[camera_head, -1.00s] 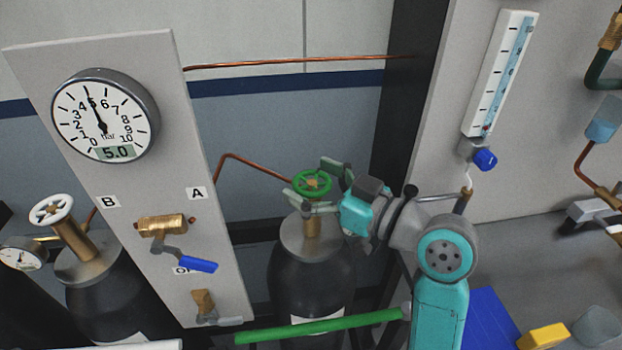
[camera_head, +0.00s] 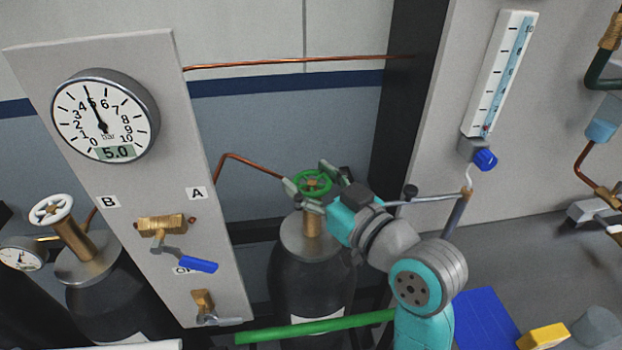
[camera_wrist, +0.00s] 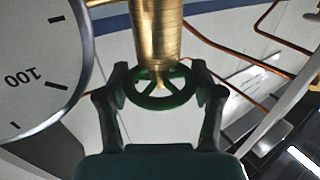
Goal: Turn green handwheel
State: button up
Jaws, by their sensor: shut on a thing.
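The green handwheel (camera_head: 314,183) sits on top of a brass valve stem (camera_head: 312,221) on a dark gas cylinder (camera_head: 312,285). My gripper (camera_head: 308,180) reaches it from the lower right in the head view, one finger on each side of the rim. In the wrist view the green handwheel (camera_wrist: 162,88) lies between the two fingertips of my gripper (camera_wrist: 161,78), below the brass valve body. My gripper is shut on the wheel's rim. The far side of the wheel is partly hidden by the brass in the wrist view.
A grey panel carries a gauge (camera_head: 104,115) reading 5.0 and a blue-handled valve (camera_head: 188,259). A green bar (camera_head: 316,326) crosses in front of the cylinder. A white handwheel (camera_head: 51,210) stands at left. A flow tube (camera_head: 500,75) with a blue knob hangs at right.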

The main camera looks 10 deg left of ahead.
jog(key=m+t+h, duration=0.2)
jog(key=m+h, duration=0.1)
jog(key=h, duration=0.1)
jog(key=m+t+h, duration=0.3)
jog(key=h, duration=0.2)
jog(key=shift+a+m, duration=0.15)
jog(key=shift+m, duration=0.15)
jog(key=m+h, duration=0.1)
jog(key=h, duration=0.1)
jog(key=m+h, duration=0.2)
jog(key=h, duration=0.1)
jog(key=shift+m+h, duration=1.4)
jog(key=shift+h, duration=0.6)
jog(key=shift+d+h, duration=0.25)
jog(key=shift+h, duration=0.05)
jog(key=o, duration=1.2)
jog(key=shift+c, duration=0.2)
jog(key=v, duration=1.2)
jog(key=shift+r, duration=0.2)
